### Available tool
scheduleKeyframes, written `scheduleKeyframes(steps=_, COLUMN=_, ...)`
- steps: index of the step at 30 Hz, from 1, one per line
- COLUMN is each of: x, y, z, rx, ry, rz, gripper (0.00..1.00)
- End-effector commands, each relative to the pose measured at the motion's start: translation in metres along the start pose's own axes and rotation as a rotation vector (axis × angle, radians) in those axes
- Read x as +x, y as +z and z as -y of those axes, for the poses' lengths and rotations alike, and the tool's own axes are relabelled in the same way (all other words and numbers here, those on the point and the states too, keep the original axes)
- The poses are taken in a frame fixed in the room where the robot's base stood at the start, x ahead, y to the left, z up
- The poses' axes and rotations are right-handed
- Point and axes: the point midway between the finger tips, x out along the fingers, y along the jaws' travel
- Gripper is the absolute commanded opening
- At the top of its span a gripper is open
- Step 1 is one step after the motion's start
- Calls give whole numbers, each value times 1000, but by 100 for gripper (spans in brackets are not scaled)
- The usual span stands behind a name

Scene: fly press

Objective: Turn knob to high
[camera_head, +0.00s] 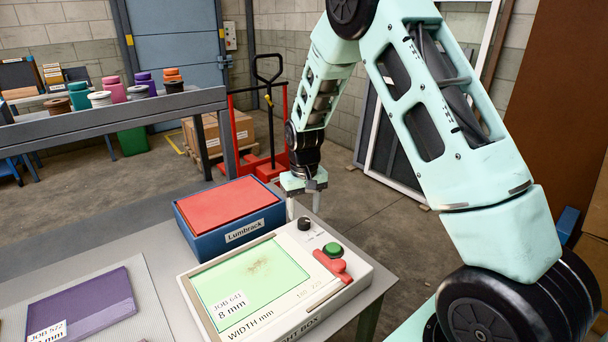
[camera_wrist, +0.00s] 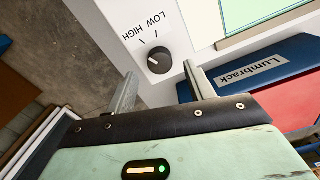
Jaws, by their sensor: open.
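The black round knob (camera_head: 304,223) sits on the top back corner of the white light box (camera_head: 359,277). In the wrist view the knob (camera_wrist: 159,60) stands beside printed LOW and HIGH labels with two tick marks. A small pale mark shows on the knob, but I cannot tell which setting it points to. My gripper (camera_head: 303,204) is open and points down near the knob. In the wrist view my gripper's two fingers (camera_wrist: 159,75) reach toward the knob, one to each side, with nothing between them. I see no clear contact.
A blue Lumbrack box (camera_head: 246,231) with a red top stands beside the light box. A green button (camera_head: 332,249) and a red handle (camera_head: 333,266) are on the light box. A purple sheet (camera_head: 82,308) lies on a mat at left. A red pallet truck (camera_head: 262,160) stands behind.

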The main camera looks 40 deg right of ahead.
Motion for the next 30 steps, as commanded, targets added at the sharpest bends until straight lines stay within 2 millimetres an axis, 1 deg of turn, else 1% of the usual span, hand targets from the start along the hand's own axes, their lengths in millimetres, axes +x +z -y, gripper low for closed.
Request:
scheduleKeyframes(steps=1, x=-12, y=-2, z=0, rx=0, ry=0, rz=-8, gripper=53)
scheduleKeyframes(steps=9, x=-76, y=-2, z=0, rx=0, ry=-1, rz=-8, gripper=53)
scheduleKeyframes(steps=15, x=-115, y=-1, z=0, rx=-1, ry=0, rz=-6, gripper=53)
scheduleKeyframes(steps=18, x=-128, y=-1, z=0, rx=-1, ry=0, rz=-5, gripper=53)
scheduleKeyframes(steps=21, x=-135, y=-1, z=0, rx=-1, ry=0, rz=-3, gripper=53)
scheduleKeyframes(steps=24, x=-138, y=0, z=0, rx=-1, ry=1, rz=-1, gripper=53)
scheduleKeyframes(steps=30, x=-139, y=0, z=0, rx=-1, ry=0, rz=-1, gripper=53)
